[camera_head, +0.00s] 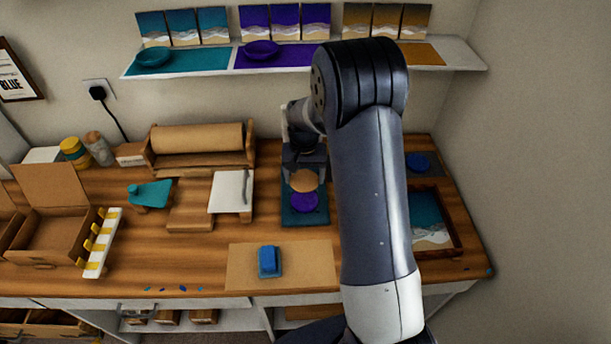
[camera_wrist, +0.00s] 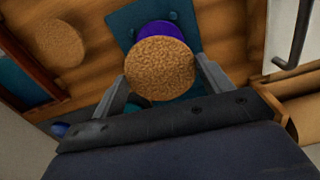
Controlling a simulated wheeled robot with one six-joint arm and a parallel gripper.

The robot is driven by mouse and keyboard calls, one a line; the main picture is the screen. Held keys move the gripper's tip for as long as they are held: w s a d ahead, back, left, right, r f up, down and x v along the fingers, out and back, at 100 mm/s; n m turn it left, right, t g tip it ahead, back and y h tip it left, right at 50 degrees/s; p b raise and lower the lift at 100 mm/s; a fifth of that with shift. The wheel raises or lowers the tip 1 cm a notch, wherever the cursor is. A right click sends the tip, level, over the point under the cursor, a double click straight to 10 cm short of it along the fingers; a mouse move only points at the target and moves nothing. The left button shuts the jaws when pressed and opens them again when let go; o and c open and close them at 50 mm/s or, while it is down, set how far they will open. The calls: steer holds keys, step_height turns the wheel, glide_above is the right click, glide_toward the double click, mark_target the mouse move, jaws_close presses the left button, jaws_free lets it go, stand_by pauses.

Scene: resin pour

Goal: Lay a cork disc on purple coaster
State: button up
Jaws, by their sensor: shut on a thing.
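The cork disc (camera_head: 304,180) is a round, speckled tan piece held at the end of my gripper. In the wrist view the cork disc (camera_wrist: 160,68) sits between the two fingers of my gripper (camera_wrist: 160,84), which is shut on it. The purple coaster (camera_head: 305,202) lies on a dark teal mat (camera_head: 291,216), just in front of the cork in the head view. In the wrist view the purple coaster (camera_wrist: 158,28) shows past the cork's upper edge, the rest hidden by the cork. The gap between cork and coaster is hard to judge.
Another cork disc (camera_wrist: 55,42) lies on the wood at the left of the wrist view. A framed teal picture (camera_head: 430,220) is right of my arm. A blue block (camera_head: 268,260) sits on a brown sheet (camera_head: 315,265) in front. A white board (camera_head: 230,191) lies left of the mat.

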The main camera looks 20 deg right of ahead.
steer(key=b, duration=0.4)
glide_above(304, 199)
step_height(304, 199, down, 6)
steer(key=shift+r, duration=0.15)
steer(key=shift+f, duration=0.3)
stand_by(0.6)
steer(key=shift+f+b, duration=0.5)
steer(key=shift+b, duration=0.05)
steer(key=shift+s+f+b, duration=0.1)
steer(key=shift+f+b, duration=0.55)
stand_by(1.8)
steer(key=o, duration=1)
steer(key=shift+r, duration=0.15)
steer(key=shift+r+p, duration=2.55)
steer(key=shift+r, duration=1.35)
